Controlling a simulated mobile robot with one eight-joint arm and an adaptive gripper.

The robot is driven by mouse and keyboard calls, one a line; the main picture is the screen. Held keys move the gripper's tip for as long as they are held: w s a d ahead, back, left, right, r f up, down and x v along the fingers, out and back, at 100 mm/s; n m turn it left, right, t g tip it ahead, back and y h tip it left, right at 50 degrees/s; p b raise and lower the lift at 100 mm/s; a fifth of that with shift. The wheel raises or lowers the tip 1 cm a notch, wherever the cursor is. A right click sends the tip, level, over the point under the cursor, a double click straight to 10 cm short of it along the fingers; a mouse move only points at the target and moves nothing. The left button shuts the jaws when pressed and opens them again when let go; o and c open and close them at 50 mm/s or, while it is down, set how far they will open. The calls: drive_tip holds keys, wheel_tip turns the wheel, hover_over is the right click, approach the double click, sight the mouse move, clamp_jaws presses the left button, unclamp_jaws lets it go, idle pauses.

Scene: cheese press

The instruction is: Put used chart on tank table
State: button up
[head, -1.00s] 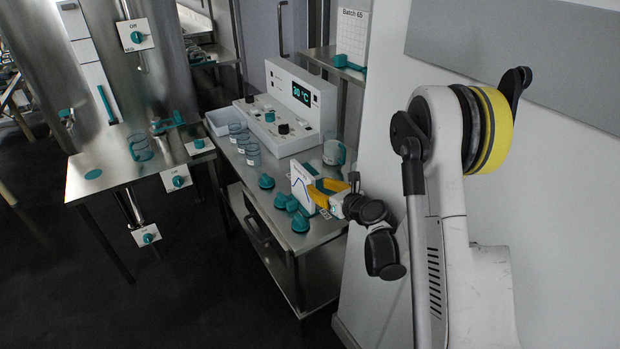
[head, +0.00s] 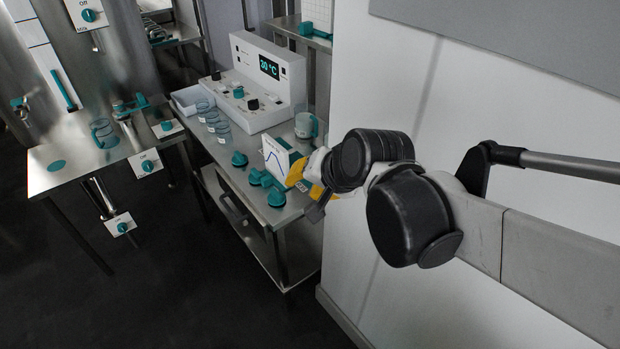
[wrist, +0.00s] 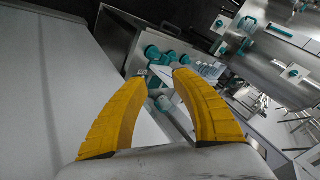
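The used chart, a white card (head: 274,155) with a blue line, stands upright near the right end of the steel side table (head: 226,175) in the head view. My gripper (head: 297,173) is at its right edge, with yellow fingers partly hidden by the card and my wrist. In the wrist view my gripper's fingers (wrist: 160,78) are spread, with a pale flat surface between them that looks like the card. I see no finger clearly pressing on it. The tank table (head: 82,168) is at the left, beside the steel tank.
Beakers (head: 212,120), a mug (head: 306,125) and a control box with a display (head: 269,80) stand behind. A white wall (head: 400,85) is close on the right.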

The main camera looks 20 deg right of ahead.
drive_tip(key=s+d+n+g+h, duration=0.1)
drive_tip(key=s+d+n, duration=0.1)
drive_tip(key=s+n, duration=0.5)
drive_tip(key=s, duration=0.3)
drive_tip(key=shift+d+f+h, duration=0.15)
drive_tip(key=shift+f+h, duration=0.2)
drive_tip(key=shift+h, duration=0.05)
